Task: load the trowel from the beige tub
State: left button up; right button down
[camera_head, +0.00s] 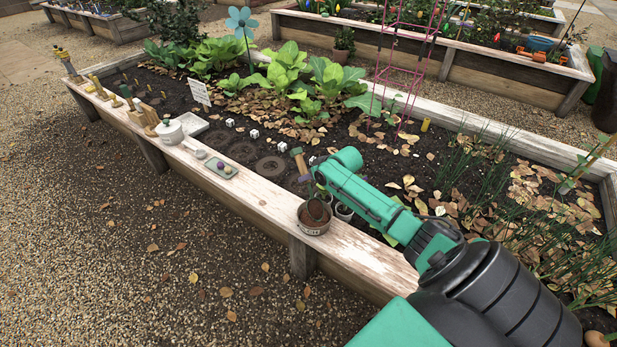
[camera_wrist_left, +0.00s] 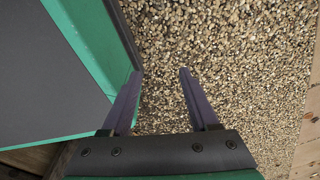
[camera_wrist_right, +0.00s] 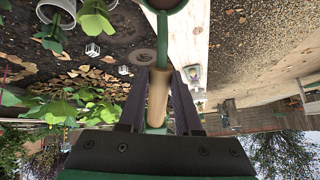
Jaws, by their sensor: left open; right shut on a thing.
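The beige tub (camera_head: 314,229) stands on the bed's wooden ledge with dark soil inside. My right gripper (camera_wrist_right: 158,98) is shut on the trowel's tan wooden handle (camera_wrist_right: 157,103); in the head view the handle (camera_head: 300,160) shows above and left of the tub. The trowel's green shaft (camera_wrist_right: 162,40) runs away from the fingers. The trowel's head points down at the tub; how deep it sits and what it carries I cannot tell. My left gripper (camera_wrist_left: 160,74) is open and empty over gravel, outside the head view.
Small pale pots (camera_head: 344,212) stand just right of the tub. Round dark rings (camera_head: 270,167) lie in the soil behind the ledge. The ledge between tub and green tray is bare.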

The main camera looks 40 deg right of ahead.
notch_tip(320, 180, up, 5)
jog(key=p, duration=0.4)
jog(key=shift+f+p, duration=0.15)
jog(key=shift+p, duration=0.25)
notch_tip(320, 180, up, 4)
jog(key=p, duration=0.4)
pick_arm(q)
jog(key=s+r, duration=0.3)
jog(key=r, duration=0.4)
jog(key=shift+a+r, duration=0.35)
jog(key=shift+r, duration=0.05)
pick_arm(e)
jog(key=shift+f, duration=0.15)
pick_arm(q)
jog(key=shift+s, duration=0.1)
